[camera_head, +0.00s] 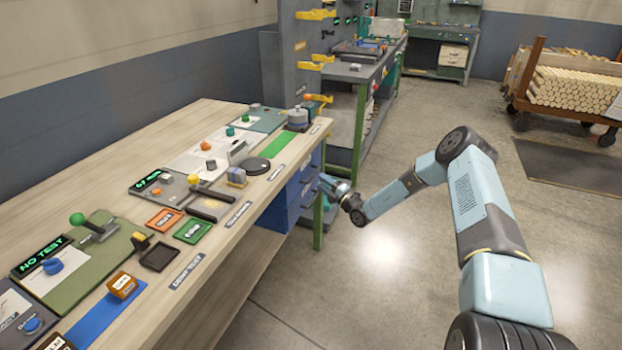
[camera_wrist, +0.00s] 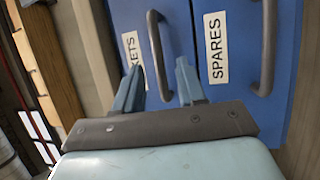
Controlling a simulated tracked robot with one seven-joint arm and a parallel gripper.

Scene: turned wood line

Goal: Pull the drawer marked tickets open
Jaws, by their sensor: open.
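The blue drawer unit (camera_head: 296,196) hangs under the near-right edge of the wooden bench. In the wrist view, a blue drawer front bears a label ending in "KETS" (camera_wrist: 132,47), partly hidden behind my left finger. Its dark bar handle (camera_wrist: 156,45) stands to the right of that label. My gripper (camera_wrist: 160,66) is open, with one finger on each side of this handle in the picture. I cannot tell whether either finger touches it. In the head view my gripper (camera_head: 331,187) is at the front of the drawer unit, small and partly unclear.
The drawer marked SPARES (camera_wrist: 215,48), with its own handle (camera_wrist: 268,50), is right beside in the wrist view. The wooden bench top (camera_head: 165,135) carries several panels and fixtures. A green-legged workbench (camera_head: 362,72) stands behind. Open floor (camera_head: 385,245) lies to the right.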

